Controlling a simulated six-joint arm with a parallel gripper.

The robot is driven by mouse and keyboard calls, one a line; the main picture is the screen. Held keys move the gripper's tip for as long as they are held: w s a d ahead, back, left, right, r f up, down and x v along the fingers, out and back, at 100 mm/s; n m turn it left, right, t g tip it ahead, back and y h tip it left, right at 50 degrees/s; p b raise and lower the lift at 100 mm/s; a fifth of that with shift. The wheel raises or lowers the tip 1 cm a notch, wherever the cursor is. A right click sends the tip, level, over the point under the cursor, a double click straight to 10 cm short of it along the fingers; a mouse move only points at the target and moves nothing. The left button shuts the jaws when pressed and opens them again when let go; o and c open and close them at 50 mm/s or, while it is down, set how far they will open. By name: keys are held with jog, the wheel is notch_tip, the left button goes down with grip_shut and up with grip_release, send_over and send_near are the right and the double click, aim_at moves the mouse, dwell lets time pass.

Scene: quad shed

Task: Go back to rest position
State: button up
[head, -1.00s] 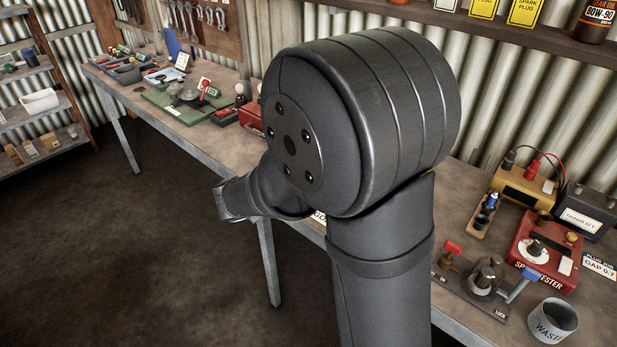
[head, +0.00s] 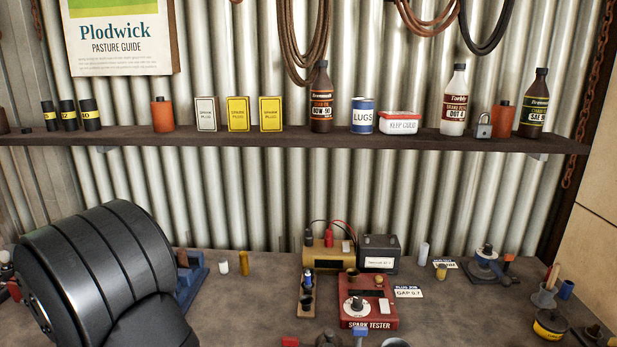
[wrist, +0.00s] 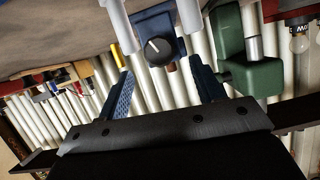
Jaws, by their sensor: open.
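My gripper (wrist: 161,66) shows only in the wrist view, with its two blue ribbed fingers spread apart. No object is held between them. Beyond the fingertips is a blue device with a black knob (wrist: 157,48), flanked by pale grey cylinders. I cannot tell whether the fingers touch it. The wrist picture is turned over, with the bench at the top and the corrugated wall below. In the head view my dark arm fills the lower left, and the gripper is out of sight.
A green fixture (wrist: 252,76) stands close right of the fingers in the wrist view. In the head view, the bench (head: 440,315) holds a red spark tester (head: 368,308), a yellow box (head: 328,256) and a dark battery (head: 379,252). A shelf (head: 270,142) of bottles and tins runs above.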

jog(key=x, duration=0.5)
jog(key=shift+w, duration=0.1)
jog(key=v, duration=1.8)
jog(key=x, duration=1.8)
jog(key=shift+d+m+y, duration=0.15)
jog(key=shift+m+y, duration=0.85)
jog(key=shift+m, duration=0.5)
jog(key=shift+d+f+m+t+y, duration=0.15)
jog(key=shift+m+t+y, duration=0.15)
jog(key=shift+m+y, duration=0.55)
jog(key=v, duration=1.3)
jog(key=shift+s, duration=0.2)
jog(key=shift+m, duration=0.25)
